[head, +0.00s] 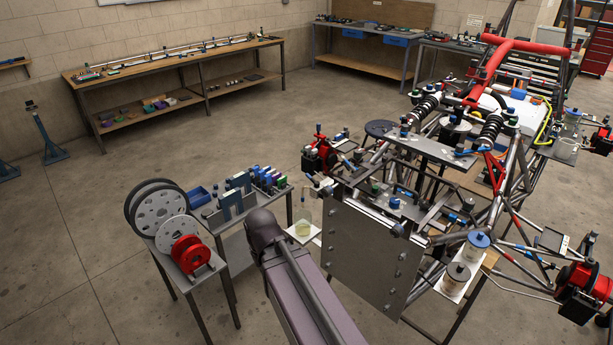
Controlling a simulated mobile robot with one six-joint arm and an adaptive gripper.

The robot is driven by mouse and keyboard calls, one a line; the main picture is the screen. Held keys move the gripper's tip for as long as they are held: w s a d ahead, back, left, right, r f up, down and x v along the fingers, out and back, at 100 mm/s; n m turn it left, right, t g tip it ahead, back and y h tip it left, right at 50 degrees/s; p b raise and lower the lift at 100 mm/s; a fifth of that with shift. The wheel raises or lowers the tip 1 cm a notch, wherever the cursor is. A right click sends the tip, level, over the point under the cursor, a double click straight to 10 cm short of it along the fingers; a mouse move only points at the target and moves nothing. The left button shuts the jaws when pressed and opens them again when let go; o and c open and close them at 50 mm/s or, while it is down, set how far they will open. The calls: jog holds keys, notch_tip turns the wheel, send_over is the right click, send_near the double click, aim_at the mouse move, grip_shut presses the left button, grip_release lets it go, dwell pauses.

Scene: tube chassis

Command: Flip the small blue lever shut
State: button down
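The tube chassis (513,196) stands at the right in the head view, with a grey metal plate (362,262) on its near side. Several small blue parts show on it, including one near its middle (403,190) and one on the upper deck (460,151). They are too small for me to tell which is the blue lever, or whether that lever is open or shut. My arm rises from the bottom edge, left of the plate. My gripper is not visible.
A small stand (191,262) with discs and a red wheel is left of my arm, beside a bench with a blue bin (199,196). A jar with a blue lid (479,245) stands by the chassis. A workbench (177,68) lines the back wall.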

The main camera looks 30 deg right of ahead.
jog(key=shift+d, duration=0.15)
jog(key=w+d+r+n+h+p, duration=0.1)
jog(key=w+d+r+n+h, duration=0.2)
jog(key=w, duration=0.5)
jog(key=w+d+r+n+h+p, duration=0.2)
jog(key=w+d+r+n+h, duration=0.2)
jog(key=w+r+n, duration=0.3)
jog(key=w+d+r+n+h+p, duration=0.2)
jog(key=w+r+n+h, duration=0.3)
jog(key=w+n, duration=0.4)
jog(key=shift+w+d+t+h, duration=0.3)
jog(key=shift+d+t, duration=0.1)
jog(key=shift+d, duration=0.3)
jog(key=shift+d, duration=0.1)
jog(key=b, duration=0.6)
send_near(307, 176)
jog(key=shift+x, duration=3.9)
jog(key=shift+s, duration=0.1)
